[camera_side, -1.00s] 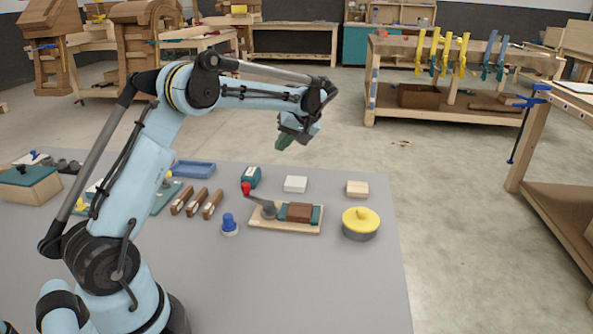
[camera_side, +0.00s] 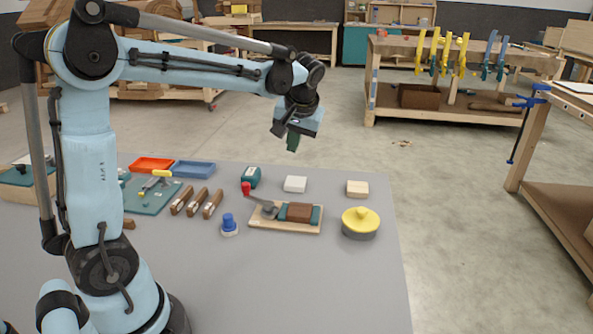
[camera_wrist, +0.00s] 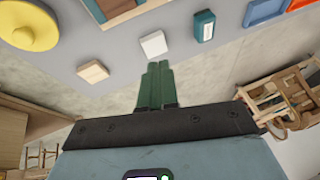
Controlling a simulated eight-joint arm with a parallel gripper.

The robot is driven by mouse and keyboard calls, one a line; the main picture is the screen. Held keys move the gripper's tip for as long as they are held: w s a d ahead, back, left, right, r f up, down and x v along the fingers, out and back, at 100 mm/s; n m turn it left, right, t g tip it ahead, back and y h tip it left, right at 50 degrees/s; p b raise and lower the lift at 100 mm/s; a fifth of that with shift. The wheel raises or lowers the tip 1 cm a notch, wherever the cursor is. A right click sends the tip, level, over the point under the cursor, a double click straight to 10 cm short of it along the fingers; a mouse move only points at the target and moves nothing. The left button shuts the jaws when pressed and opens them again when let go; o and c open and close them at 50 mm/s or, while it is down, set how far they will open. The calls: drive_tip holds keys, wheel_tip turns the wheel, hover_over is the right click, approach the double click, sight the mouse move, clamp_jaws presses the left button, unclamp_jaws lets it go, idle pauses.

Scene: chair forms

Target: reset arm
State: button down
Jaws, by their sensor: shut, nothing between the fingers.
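My gripper (camera_side: 292,142) hangs in the air above the far side of the grey table (camera_side: 290,285), pointing down. Its green fingers are together and empty, as the wrist view also shows (camera_wrist: 157,75). It touches nothing. My arm is bent, with its upper part reaching to the right. Below the gripper, on the table, lie a white block (camera_side: 295,184), a teal box (camera_side: 251,176) and a wooden board with a red-knobbed lever clamp and brown block (camera_side: 298,213).
A yellow-lidded round pot (camera_side: 360,222) and a pale wooden block (camera_side: 357,188) lie at the right. Blue (camera_side: 194,169) and orange (camera_side: 151,164) trays, several wooden-handled tools and a blue-knobbed piece (camera_side: 229,224) lie further left. Workbenches (camera_side: 460,100) stand behind. The front of the table is clear.

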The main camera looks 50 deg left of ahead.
drive_tip(key=s+d+f+m+t+h, duration=0.2)
drive_tip(key=s+d+m+t+h, duration=0.15)
drive_tip(key=s+d, duration=0.3)
drive_tip(key=s+d+f+m+t+h, duration=0.2)
drive_tip(key=s+d+m, duration=0.2)
drive_tip(key=s+d, duration=0.3)
drive_tip(key=w+a+r+n+g+y, duration=0.3)
drive_tip(key=w+a+n+g+y, duration=0.4)
drive_tip(key=w+a+n, duration=0.6)
drive_tip(key=a+f+n+g, duration=0.1)
drive_tip(key=a+f, duration=0.1)
drive_tip(key=f, duration=0.1)
drive_tip(key=a+f+n+g, duration=0.1)
drive_tip(key=a+f+g, duration=0.1)
drive_tip(key=a+f, duration=0.1)
drive_tip(key=a+f+n+g, duration=0.1)
drive_tip(key=a+f, duration=0.1)
drive_tip(key=f, duration=0.2)
drive_tip(key=shift+s+a+f+h, duration=0.15)
drive_tip(key=shift+a+f+h, duration=0.1)
drive_tip(key=shift+a+f, duration=0.1)
drive_tip(key=s, duration=0.2)
drive_tip(key=s+a, duration=0.1)
drive_tip(key=shift+f, duration=0.25)
drive_tip(key=shift+s+a, duration=0.15)
drive_tip(key=shift+s, duration=0.4)
drive_tip(key=shift+s, duration=0.1)
